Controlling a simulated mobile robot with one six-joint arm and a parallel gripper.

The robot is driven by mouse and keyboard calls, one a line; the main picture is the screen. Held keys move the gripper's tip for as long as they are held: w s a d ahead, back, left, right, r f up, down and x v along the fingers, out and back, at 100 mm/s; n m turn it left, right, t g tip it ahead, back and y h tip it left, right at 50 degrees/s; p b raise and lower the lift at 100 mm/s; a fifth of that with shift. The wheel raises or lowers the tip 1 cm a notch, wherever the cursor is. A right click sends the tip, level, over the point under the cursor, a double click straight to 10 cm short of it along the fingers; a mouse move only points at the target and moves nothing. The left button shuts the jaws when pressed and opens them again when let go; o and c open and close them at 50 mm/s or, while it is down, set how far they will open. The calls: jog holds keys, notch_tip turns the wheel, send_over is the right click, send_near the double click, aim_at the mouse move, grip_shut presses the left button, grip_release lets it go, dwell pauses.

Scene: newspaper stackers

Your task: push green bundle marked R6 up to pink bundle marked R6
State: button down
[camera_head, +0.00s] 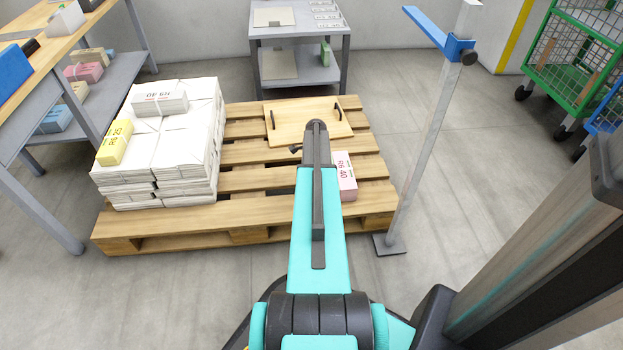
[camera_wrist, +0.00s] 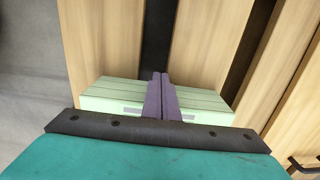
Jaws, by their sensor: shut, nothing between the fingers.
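The pink bundle (camera_head: 347,182), marked R6 40, lies on the pallet just right of my arm, which partly covers it in the head view. A pale green bundle (camera_wrist: 106,94) lies across the pallet slats in the wrist view; I cannot read its mark. It is hidden behind my arm in the head view. My gripper (camera_wrist: 160,76) is shut and empty, its dark fingers side by side in front of the middle of the green bundle. I cannot tell whether they touch it. The pink bundle does not show in the wrist view.
The wooden pallet (camera_head: 240,214) carries white paper stacks (camera_head: 188,150) at left, with a yellow bundle (camera_head: 115,142) on them. A handled board (camera_head: 335,112) lies at the pallet's back. A post with a blue arm (camera_head: 412,190) stands at right.

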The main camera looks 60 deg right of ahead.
jog(key=shift+s+d, duration=0.1)
jog(key=shift+s, duration=0.05)
jog(key=shift+w+a+p, duration=0.35)
jog(key=shift+w+a, duration=0.35)
jog(key=shift+w, duration=0.1)
jog(key=shift+w+a+r+p, duration=0.15)
jog(key=shift+w+a+p, duration=0.35)
jog(key=shift+w+a, duration=0.3)
notch_tip(320, 180, up, 10)
jog(key=p, duration=0.3)
jog(key=shift+d, duration=0.2)
jog(key=shift+f, duration=0.2)
